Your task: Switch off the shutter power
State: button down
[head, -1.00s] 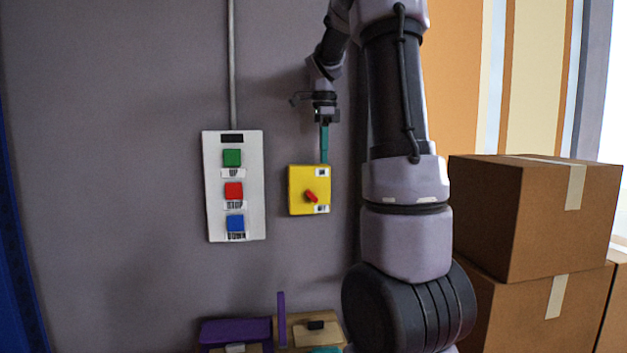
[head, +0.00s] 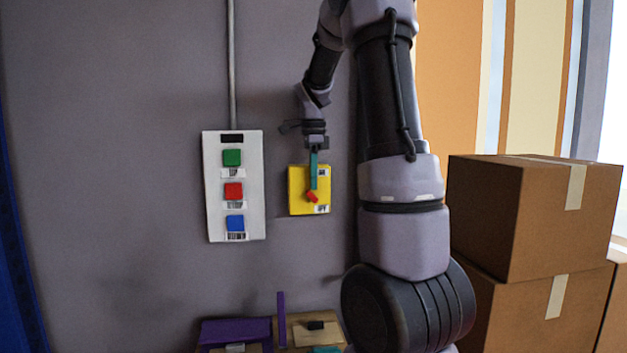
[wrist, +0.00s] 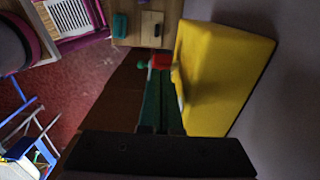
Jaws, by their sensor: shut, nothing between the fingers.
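The yellow switch box (head: 296,203) is mounted on the grey wall, with a red rotary handle (head: 312,197) at its front that sits tilted. The box (wrist: 222,75) and the red handle (wrist: 160,61) also show in the wrist view. My gripper (head: 313,186) points down in front of the box, its teal fingers shut and empty, with the tips just above the red handle. In the wrist view the fingers (wrist: 158,85) reach toward the handle. I cannot tell whether they touch it. The fingers hide part of the box face.
A white panel (head: 214,190) with green, red and blue buttons is on the wall left of the box. Cardboard boxes (head: 530,220) are stacked at the right. A purple item (head: 235,330) and wooden blocks stand below. A conduit (head: 231,65) runs up the wall.

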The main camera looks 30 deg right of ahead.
aim_at(299, 185)
jog(key=shift+w+a+g+h, duration=0.1)
jog(key=shift+a+g+h, duration=0.2)
jog(key=shift+h, duration=0.45)
jog(key=shift+w+a+g+h, duration=0.1)
jog(key=shift+a+h, duration=0.3)
jog(key=shift+h, duration=0.35)
jog(key=shift+a+f, duration=0.1)
jog(key=shift+a, duration=0.05)
jog(key=shift+w+a+f, duration=0.1)
jog(key=shift+w+a, duration=0.1)
jog(key=shift+a, duration=0.05)
jog(key=shift+a+f, duration=0.3)
jog(key=shift+a, duration=0.2)
jog(key=shift+w+a+f, duration=0.1)
jog(key=shift+a+f, duration=0.25)
jog(key=shift+a, duration=0.05)
jog(key=shift+w+a+f, duration=0.2)
jog(key=shift+a+f, duration=0.2)
jog(key=shift+f, duration=0.25)
jog(key=shift+s, duration=0.1)
